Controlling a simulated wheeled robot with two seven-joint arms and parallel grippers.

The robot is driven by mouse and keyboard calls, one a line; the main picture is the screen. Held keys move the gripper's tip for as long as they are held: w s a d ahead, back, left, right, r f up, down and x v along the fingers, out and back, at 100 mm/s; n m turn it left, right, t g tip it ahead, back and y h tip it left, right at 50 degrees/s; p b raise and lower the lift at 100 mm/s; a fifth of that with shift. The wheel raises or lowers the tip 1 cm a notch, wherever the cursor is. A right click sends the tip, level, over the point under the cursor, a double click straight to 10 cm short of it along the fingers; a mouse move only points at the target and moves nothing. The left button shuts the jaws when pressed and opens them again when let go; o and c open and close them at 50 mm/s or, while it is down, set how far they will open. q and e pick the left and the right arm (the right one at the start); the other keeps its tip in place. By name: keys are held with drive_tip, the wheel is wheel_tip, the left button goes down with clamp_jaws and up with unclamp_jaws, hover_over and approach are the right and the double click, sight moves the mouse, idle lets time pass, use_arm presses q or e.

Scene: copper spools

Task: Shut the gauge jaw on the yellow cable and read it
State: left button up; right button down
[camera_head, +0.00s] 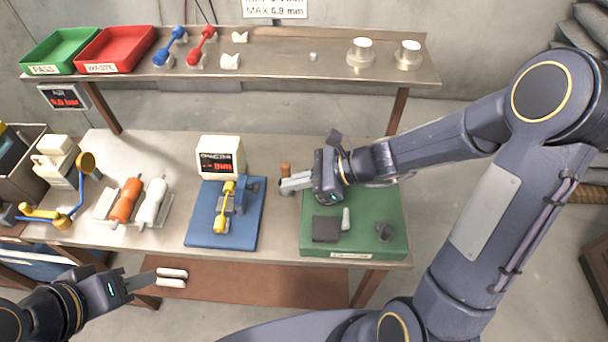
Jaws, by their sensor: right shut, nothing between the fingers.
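The gauge stands on a blue board (195,232) in the middle of the bench. Its white display box (220,142) shows red characters that look like dashes and "mm". The yellow cable (221,218) lies lengthwise at the blue-grey gauge jaw (241,199); I cannot tell whether the jaw touches it. My left gripper (171,277) is open and empty, in front of the bench's front edge, lower left.
The green mat (376,203) holds a dark block (325,229) and small parts. Orange (125,201) and white (151,201) spools lie left of the gauge. The shelf (270,66) behind carries a green tray (62,46), a red tray (112,48) and dumbbell-shaped pieces.

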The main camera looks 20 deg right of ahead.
drive_tip(key=x, duration=0.5)
drive_tip(key=shift+r, duration=0.1)
idle(0.3)
